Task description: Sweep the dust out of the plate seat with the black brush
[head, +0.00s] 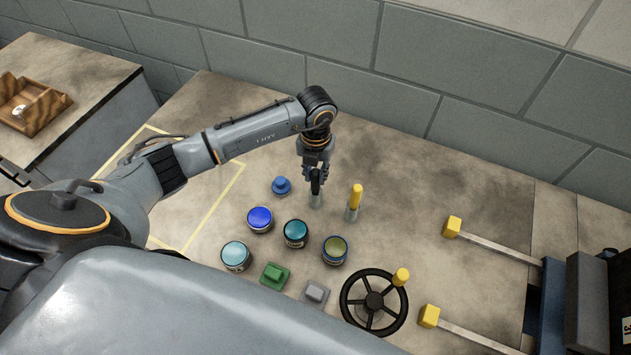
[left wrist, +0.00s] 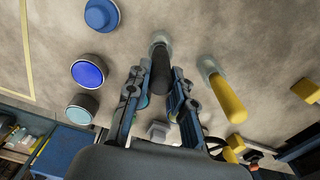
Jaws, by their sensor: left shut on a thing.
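The black brush shows as an upright black handle (head: 316,183) standing in a grey metal holder (head: 316,202) on the worktop. My left gripper (head: 316,170) is shut on the upper part of this handle. In the left wrist view the black handle (left wrist: 160,66) lies between the two fingers of my left gripper (left wrist: 155,82), and its far end is in the holder (left wrist: 160,39). The bristles are hidden. I cannot make out the plate seat or any dust in it.
A yellow handle (head: 356,197) stands in a holder just right of the black one. Several round tins, such as a blue one (head: 259,219), and a handwheel (head: 374,300) stand nearer. Yellow-ended bars (head: 490,241) reach in from the right. A wooden tray (head: 40,108) sits far left.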

